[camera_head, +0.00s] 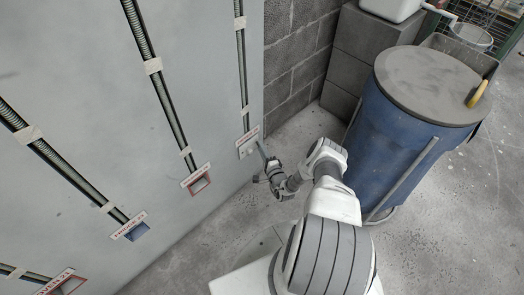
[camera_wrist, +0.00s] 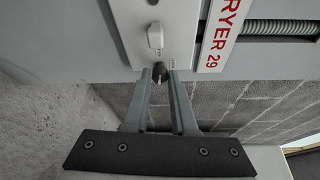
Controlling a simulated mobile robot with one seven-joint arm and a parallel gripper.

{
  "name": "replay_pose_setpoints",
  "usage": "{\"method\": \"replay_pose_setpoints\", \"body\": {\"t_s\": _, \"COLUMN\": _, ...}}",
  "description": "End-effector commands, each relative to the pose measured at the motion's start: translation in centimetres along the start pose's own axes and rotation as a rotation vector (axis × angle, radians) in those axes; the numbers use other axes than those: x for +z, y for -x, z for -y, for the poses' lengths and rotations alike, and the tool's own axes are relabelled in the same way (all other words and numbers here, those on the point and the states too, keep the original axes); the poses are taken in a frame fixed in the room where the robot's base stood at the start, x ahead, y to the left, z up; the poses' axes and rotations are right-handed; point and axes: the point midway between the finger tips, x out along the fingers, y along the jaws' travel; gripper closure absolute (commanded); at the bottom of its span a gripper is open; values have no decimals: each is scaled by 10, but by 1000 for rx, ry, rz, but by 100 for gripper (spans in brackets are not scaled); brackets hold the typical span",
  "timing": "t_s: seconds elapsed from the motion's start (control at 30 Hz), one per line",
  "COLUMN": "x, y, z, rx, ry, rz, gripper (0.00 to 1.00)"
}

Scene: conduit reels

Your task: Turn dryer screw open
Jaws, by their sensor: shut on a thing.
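The dryer screw (camera_wrist: 159,71) is a small dark knob at the lower edge of a white plate (camera_wrist: 126,28) in the wrist view. My gripper (camera_wrist: 160,80) is shut on the screw, with one grey finger on each side. A white knob or lever (camera_wrist: 155,37) sits just above the screw on the same plate. A red-lettered "DRYER 29" label (camera_wrist: 221,38) lies to the right. In the head view my gripper (camera_head: 260,150) is at the small white plate (camera_head: 246,146) near the wall's right edge; the screw is too small to tell there.
The pale wall panel (camera_head: 75,50) carries several conduits and red-framed labels, including one (camera_head: 197,181) left of my gripper. A blue drum with a grey lid (camera_head: 425,85) stands close to my arm's right. Grey blocks (camera_head: 362,48) stand behind. Some concrete floor (camera_head: 300,125) is clear.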

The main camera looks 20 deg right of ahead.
Motion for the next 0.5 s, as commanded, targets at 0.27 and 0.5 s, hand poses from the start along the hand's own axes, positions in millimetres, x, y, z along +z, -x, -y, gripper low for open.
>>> {"method": "replay_pose_setpoints", "body": {"t_s": 0.27, "x": -1, "y": 0, "z": -4, "rx": -50, "ry": 121, "rz": 0, "gripper": 100}}
{"method": "replay_pose_setpoints", "body": {"t_s": 0.5, "x": -1, "y": 0, "z": -3, "rx": -66, "ry": 160, "rz": 0, "gripper": 100}}
